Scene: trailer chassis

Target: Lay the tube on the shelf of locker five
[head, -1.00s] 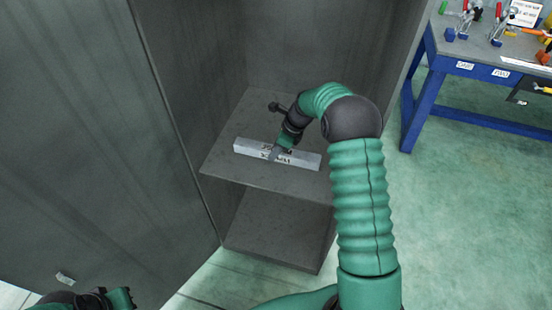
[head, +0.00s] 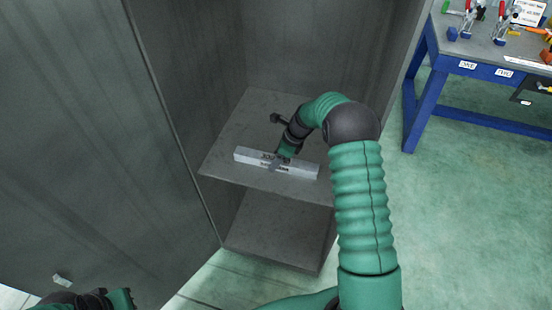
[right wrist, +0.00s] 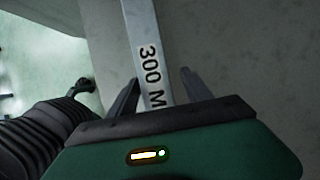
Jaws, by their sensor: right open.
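The grey square tube (head: 300,169) lies lengthwise across the front part of the locker shelf (head: 228,150), and appears to rest on it. My right gripper (head: 279,161) is at the tube's middle from above. In the right wrist view my right gripper (right wrist: 160,76) is open, with one finger on each side of the tube (right wrist: 138,25), which bears the marking "300 M". Whether the fingers touch it cannot be told. My left gripper (head: 122,298) is at the bottom left edge, low and partly cut off, away from the tube.
The grey locker door (head: 90,130) stands open at the left. A lower compartment (head: 275,230) below the shelf is empty where visible. A blue workbench (head: 480,92) with tools stands at the right. Green floor (head: 460,220) is clear there.

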